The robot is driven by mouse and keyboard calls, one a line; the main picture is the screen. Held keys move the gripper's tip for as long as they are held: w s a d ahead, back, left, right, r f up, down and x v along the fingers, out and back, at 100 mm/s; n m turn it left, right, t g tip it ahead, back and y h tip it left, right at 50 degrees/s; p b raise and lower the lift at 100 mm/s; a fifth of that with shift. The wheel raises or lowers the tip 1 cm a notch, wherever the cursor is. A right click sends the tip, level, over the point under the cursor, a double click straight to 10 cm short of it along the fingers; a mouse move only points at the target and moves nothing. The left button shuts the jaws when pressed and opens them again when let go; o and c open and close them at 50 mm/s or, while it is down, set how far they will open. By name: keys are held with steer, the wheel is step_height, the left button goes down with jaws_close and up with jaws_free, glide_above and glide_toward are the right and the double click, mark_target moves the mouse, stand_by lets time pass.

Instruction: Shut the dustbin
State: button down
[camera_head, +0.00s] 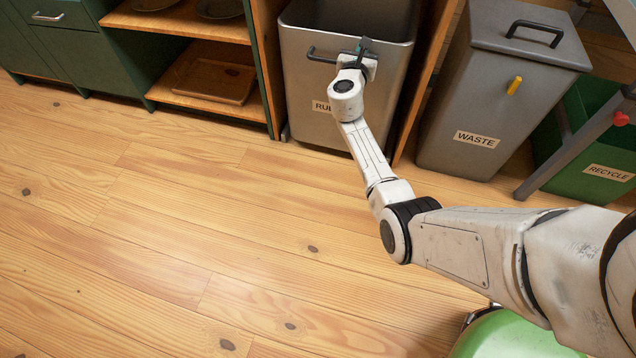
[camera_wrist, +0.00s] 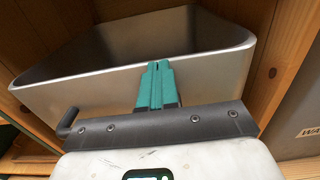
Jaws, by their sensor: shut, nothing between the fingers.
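A grey lidded bin marked WASTE (camera_head: 452,115) stands to the right. A green RECYCLE bin (camera_head: 583,150) is beyond it, behind a grey slanted leg (camera_head: 562,160). Open shelves with a brown tray (camera_head: 213,82) are at left. The wooden floor (camera_head: 180,230) in front is clear.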

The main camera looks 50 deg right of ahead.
steer(key=shift+b+x, duration=0.35)
steer(key=shift+x, duration=0.7)
steer(key=shift+r, duration=0.15)
steer(key=p+v, duration=0.5)
steer(key=v, duration=0.9)
steer(key=shift+a+f, duration=0.2)
steer(key=shift+f, duration=0.05)
steer(key=shift+s, duration=0.15)
